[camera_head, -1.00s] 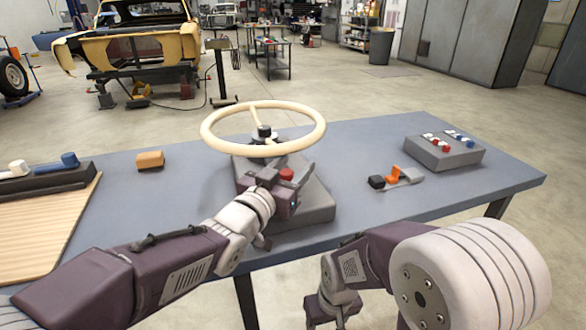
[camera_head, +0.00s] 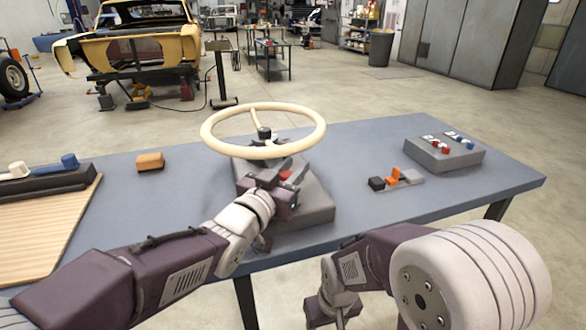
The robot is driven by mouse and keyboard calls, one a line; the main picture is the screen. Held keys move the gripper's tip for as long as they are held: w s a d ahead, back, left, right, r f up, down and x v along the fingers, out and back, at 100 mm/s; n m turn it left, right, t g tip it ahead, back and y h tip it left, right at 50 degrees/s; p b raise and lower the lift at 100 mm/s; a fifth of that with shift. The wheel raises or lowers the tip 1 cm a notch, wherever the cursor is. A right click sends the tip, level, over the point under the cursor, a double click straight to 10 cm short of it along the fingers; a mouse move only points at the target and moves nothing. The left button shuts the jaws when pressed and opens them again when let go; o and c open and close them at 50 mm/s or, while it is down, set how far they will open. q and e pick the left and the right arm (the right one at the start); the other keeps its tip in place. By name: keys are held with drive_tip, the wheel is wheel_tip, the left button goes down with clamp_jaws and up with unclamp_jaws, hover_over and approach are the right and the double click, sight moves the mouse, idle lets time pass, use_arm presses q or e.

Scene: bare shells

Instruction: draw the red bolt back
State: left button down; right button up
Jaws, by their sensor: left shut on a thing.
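The red bolt (camera_head: 286,176) shows as a small red patch on the grey base (camera_head: 318,205) below the cream steering wheel (camera_head: 213,141). My left gripper (camera_head: 277,164) is at the bolt, under the near rim of the wheel, and is shut on it. Its fingers and body hide most of the bolt and how far it sits in the base. My right arm hangs at the front of the table, and its gripper (camera_head: 335,306) is at the bottom edge, with its fingers not clearly visible.
An orange block (camera_head: 150,161) lies left of the wheel. Right of it are a small grey latch with an orange part (camera_head: 393,176) and a grey box (camera_head: 440,157) with red and blue pieces. A dark rail with handles (camera_head: 45,180) is at far left. Table between is clear.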

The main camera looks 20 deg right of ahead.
use_arm(q)
drive_tip(key=shift+s, duration=0.1)
use_arm(e)
drive_tip(key=shift+f, duration=0.1)
idle(0.7)
use_arm(q)
drive_tip(key=shift+s+f+b, duration=0.2)
drive_tip(key=shift+s+b, duration=0.15)
drive_tip(key=shift+s+d+r, duration=0.1)
drive_tip(key=shift+s+r, duration=0.05)
drive_tip(key=shift+s, duration=1.05)
drive_tip(key=shift+w, duration=0.15)
use_arm(e)
drive_tip(key=shift+s+f, duration=0.45)
drive_tip(key=shift+s, duration=0.25)
use_arm(q)
drive_tip(key=c, duration=1.4)
unclamp_jaws()
drive_tip(key=shift+c, duration=0.2)
drive_tip(key=o, duration=0.3)
drive_tip(key=shift+s, duration=0.2)
use_arm(e)
drive_tip(key=shift+s, duration=0.1)
use_arm(q)
drive_tip(key=shift+w, duration=0.1)
